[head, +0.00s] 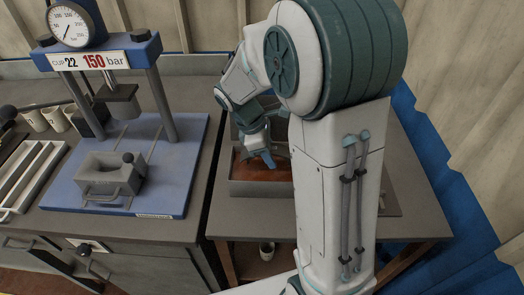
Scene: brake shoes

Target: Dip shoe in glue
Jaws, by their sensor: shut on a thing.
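A grey rectangular tray (262,188) stands on the right-hand table, with reddish-brown glue (248,169) in it. My gripper (268,160) points down over the tray, its tips at or just above the glue. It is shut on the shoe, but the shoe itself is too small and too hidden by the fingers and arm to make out. I cannot tell whether the shoe touches the glue. My arm hides the right part of the tray.
A blue-based press (185,190) with a dial gauge (72,26) and a grey mould block (108,176) stands on the left bench. White cups (55,118) and a slotted rack (28,172) are at far left. Another cup (267,250) sits below the right table. A corrugated wall lies behind.

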